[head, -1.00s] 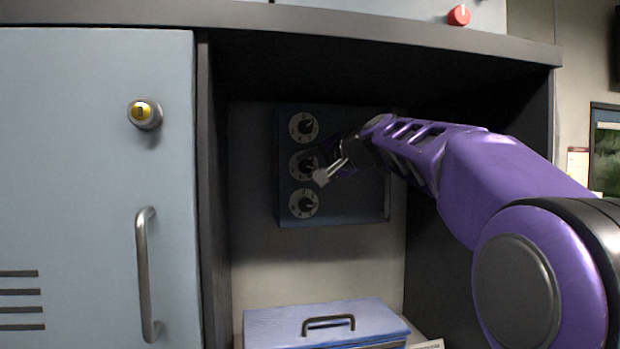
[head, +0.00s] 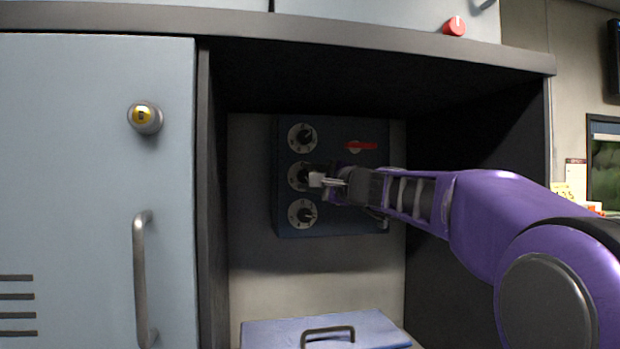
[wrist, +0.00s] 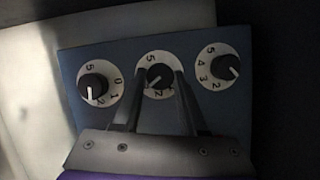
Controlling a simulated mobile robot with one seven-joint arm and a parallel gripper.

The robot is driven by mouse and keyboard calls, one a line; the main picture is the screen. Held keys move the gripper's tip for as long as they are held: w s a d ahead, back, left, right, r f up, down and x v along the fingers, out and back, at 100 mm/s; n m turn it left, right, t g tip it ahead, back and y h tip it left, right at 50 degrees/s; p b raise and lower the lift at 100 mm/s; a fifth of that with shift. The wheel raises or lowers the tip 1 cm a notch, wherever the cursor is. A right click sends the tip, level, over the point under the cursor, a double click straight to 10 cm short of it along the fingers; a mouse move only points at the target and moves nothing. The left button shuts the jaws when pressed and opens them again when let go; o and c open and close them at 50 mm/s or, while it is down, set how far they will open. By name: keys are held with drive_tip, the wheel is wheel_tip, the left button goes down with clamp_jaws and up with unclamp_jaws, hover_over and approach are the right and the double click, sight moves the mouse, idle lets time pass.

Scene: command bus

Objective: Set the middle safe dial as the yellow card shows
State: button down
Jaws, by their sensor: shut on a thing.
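The safe (head: 345,222) is a dark blue box with three white-faced dials in a column on its left side. The middle safe dial (head: 295,177) is partly covered by my gripper (head: 318,180). In the wrist view my gripper (wrist: 162,80) has its two fingers closed around the black knob of the middle dial (wrist: 152,58). The knob's white pointer tilts to the lower left there; a 5 and a 2 show on the ring, other numbers are hidden. The yellow card (head: 563,191) hangs on the wall at the right; its dark figures are too small to read surely.
The upper dial (head: 301,137) and lower dial (head: 302,213) sit close to the middle one. A red handle (head: 360,147) is at the safe's upper right. The dark alcove walls (head: 490,135) surround my arm. A blue lidded box (head: 270,335) stands below.

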drive_tip(key=shift+m, duration=0.3)
drive_tip(key=shift+c, duration=2.2)
unclamp_jaws()
